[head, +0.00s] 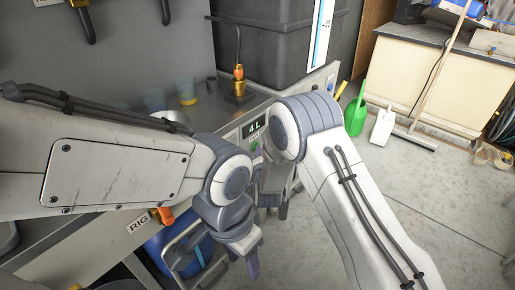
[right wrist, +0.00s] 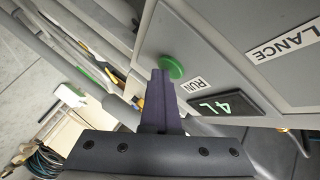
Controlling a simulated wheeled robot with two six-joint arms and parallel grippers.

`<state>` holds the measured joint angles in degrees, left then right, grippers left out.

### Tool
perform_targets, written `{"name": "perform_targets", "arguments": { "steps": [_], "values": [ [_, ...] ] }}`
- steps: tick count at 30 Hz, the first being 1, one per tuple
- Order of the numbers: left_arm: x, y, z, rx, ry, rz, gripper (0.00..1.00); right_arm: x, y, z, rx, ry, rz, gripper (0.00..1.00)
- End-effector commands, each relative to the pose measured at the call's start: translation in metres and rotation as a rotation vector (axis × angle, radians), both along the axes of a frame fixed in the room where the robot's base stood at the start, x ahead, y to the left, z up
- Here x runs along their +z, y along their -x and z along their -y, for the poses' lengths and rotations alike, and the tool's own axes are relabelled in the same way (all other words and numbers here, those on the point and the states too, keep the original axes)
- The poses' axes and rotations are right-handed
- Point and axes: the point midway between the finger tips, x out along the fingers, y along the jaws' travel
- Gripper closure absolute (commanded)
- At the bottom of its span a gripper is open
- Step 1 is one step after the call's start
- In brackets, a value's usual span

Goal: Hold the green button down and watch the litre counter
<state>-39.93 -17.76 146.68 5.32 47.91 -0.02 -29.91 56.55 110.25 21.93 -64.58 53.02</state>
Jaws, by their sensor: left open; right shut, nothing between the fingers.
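The green button (right wrist: 173,67) sits on the grey panel below the litre counter, beside a RUN label (right wrist: 193,85). In the head view the button (head: 254,146) is partly hidden by my right arm. The counter (head: 253,127) reads 4 L in green; it also shows in the right wrist view (right wrist: 222,104). My right gripper (right wrist: 161,76) is shut and empty, its tips at the button's edge; I cannot tell whether they press it. My left gripper (head: 247,254) is open and empty, low in front of the bench.
A brass fitting with a hose (head: 238,88) and cups (head: 187,92) stand on the bench beside a dark tank (head: 262,45). A blue container (head: 170,250) is below.

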Motion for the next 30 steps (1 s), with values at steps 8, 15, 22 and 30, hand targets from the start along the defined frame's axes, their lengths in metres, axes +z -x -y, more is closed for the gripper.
{"name": "perform_targets", "arguments": {
  "steps": [8, 15, 22, 30],
  "values": [
    [0.000, 0.000, 0.000, 0.000, 0.000, 0.000, 0.50, 0.001, 0.002, 0.002, 0.002, 0.000, 0.001, 1.00],
    [0.000, 0.000, 0.000, 0.000, 0.000, 0.000, 0.50, 0.000, 0.009, 0.013, 0.001, 0.000, 0.001, 1.00],
    [0.000, 0.000, 0.000, 0.000, 0.000, 0.000, 0.50, 0.000, 0.011, 0.016, 0.001, 0.000, 0.001, 1.00],
    [0.000, 0.000, 0.000, 0.000, 0.000, 0.000, 0.50, 0.000, 0.016, 0.022, -0.001, 0.001, 0.000, 1.00]
  ]
}}
